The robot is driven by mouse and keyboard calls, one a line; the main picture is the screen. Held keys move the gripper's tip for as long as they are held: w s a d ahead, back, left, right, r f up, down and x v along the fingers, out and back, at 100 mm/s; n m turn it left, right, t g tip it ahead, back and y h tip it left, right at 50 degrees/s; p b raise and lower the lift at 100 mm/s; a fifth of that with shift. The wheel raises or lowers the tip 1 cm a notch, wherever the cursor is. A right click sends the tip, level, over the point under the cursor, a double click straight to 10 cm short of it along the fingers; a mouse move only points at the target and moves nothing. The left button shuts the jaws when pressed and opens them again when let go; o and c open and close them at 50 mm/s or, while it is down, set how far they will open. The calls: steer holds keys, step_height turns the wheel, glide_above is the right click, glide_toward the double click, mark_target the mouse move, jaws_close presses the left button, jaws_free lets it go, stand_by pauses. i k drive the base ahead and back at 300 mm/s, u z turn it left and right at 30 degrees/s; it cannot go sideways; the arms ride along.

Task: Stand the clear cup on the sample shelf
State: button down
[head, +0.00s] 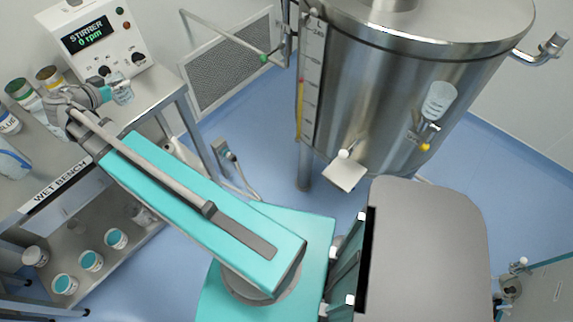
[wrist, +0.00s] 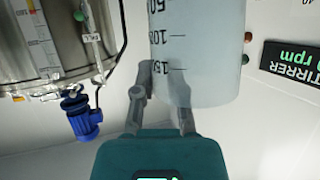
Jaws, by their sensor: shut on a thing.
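The clear cup (head: 122,93) is in my gripper (head: 106,93) at the upper left of the head view, in front of the stirrer box. In the wrist view, the cup (wrist: 200,55) is large and see-through, with dark volume marks. The fingers of my gripper (wrist: 165,92) are shut on it; the right finger shows partly through its wall. A small pale plate (head: 344,177) juts from the front of the steel tank and looks like the sample shelf. Its top is bare apart from a white knob at its back edge. My gripper is well to the left of it.
The steel tank (head: 400,100) stands at the right, with another graduated vessel (head: 438,100) and a yellow-tipped valve on its side. The stirrer box (head: 95,45) and several jars are on the wet bench (head: 90,165).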

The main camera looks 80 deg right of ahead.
mark_target(344, 173)
steer(key=z, duration=0.9)
steer(key=k, duration=1.9)
steer(key=z, duration=0.1)
